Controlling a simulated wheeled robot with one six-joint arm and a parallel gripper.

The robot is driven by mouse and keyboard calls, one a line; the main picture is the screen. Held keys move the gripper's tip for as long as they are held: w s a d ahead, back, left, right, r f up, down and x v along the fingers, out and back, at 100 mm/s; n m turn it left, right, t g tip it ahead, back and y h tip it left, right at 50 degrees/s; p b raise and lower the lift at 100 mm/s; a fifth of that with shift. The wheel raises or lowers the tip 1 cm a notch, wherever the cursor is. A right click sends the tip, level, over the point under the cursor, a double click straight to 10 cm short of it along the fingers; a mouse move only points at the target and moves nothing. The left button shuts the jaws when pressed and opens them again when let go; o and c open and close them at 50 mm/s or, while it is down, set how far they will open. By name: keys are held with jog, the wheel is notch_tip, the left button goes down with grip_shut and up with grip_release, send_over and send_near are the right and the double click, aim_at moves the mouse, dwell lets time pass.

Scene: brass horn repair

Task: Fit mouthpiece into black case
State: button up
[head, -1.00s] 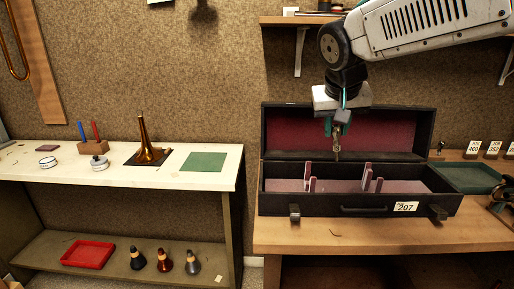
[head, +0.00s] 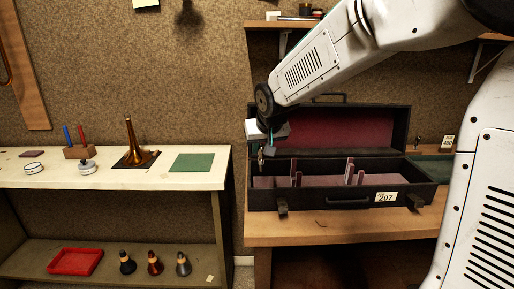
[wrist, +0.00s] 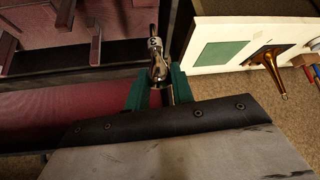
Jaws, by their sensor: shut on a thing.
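The black case (head: 330,202), tagged 207, stands open on the right-hand bench with its lid up against the wall. It has a red lid lining and a pinkish inside with upright dividers (head: 349,171). My gripper (head: 263,148) hangs at the left end of the case, near the lid, and also shows in the wrist view (wrist: 158,88). It is shut on the silver mouthpiece (wrist: 157,62), which points away from the jaws. In the head view the mouthpiece (head: 261,160) is small, above the case's left end. I cannot tell its exact height.
A white-topped bench (head: 110,178) stands left, with a green mat (head: 192,162), a brass bell (head: 133,150) and small tools. A red tray (head: 75,261) and several cones are on its lower shelf. A wall shelf (head: 300,22) is above the case.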

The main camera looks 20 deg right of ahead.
aim_at(263, 164)
jog(key=shift+s+d+f, duration=0.15)
jog(key=shift+f, duration=2.75)
jog(key=shift+f, duration=1.7)
jog(key=o, duration=1)
jog(key=v, duration=0.7)
jog(key=shift+s+r, duration=0.25)
jog(key=shift+r, duration=0.1)
